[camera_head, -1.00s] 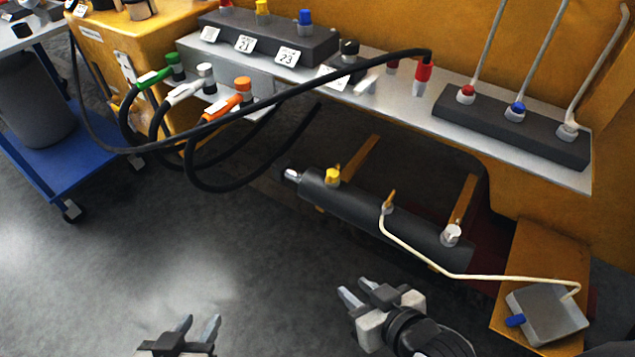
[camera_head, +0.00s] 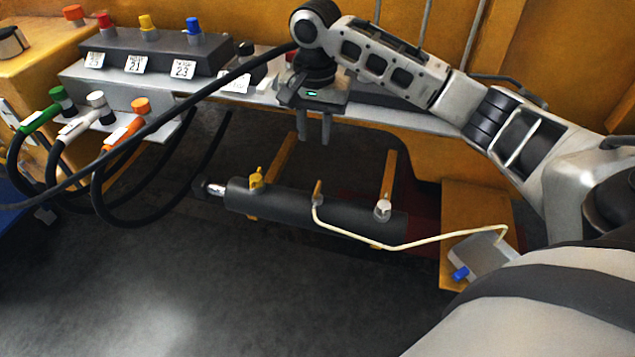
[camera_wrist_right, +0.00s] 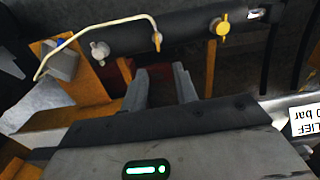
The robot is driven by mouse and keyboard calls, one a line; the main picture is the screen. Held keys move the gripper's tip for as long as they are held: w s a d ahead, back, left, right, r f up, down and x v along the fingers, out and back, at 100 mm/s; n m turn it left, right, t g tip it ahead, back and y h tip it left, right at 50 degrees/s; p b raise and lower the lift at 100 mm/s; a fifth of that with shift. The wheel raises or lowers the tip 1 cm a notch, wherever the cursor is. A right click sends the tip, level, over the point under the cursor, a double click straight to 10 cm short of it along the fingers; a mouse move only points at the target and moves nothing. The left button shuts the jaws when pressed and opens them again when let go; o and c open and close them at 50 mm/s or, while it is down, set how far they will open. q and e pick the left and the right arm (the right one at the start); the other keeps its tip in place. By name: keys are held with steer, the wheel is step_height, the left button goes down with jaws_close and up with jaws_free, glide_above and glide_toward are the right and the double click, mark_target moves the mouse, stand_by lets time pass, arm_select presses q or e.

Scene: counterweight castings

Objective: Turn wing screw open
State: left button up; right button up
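A dark cylinder (camera_head: 285,203) lies below the shelf. On top of it stand a yellow wing-shaped screw (camera_head: 257,178), a small brass fitting (camera_head: 318,192) with a cream hose, and a silver knob (camera_head: 382,209). The wrist view shows the yellow screw (camera_wrist_right: 221,27), brass fitting (camera_wrist_right: 157,40) and silver knob (camera_wrist_right: 100,51) in mirrored order. Which one the task calls the wing screw is not marked; the yellow one has the clearest wings. My left gripper is out of view.
The shelf (camera_head: 415,121) holds a dark valve block (camera_head: 190,57). Green, white and orange plugs with black hoses hang at left, and one black hose (camera_head: 170,112) crosses toward my right wrist. A grey box (camera_head: 483,252) with a blue lever sits at right. The floor in front is clear.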

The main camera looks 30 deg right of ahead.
steer(key=b, duration=0.2)
glide_toward(318, 187)
step_height(318, 187, down, 9)
steer(key=shift+w+a+r, duration=0.1)
steer(key=shift+w+r, duration=0.05)
jaws_close()
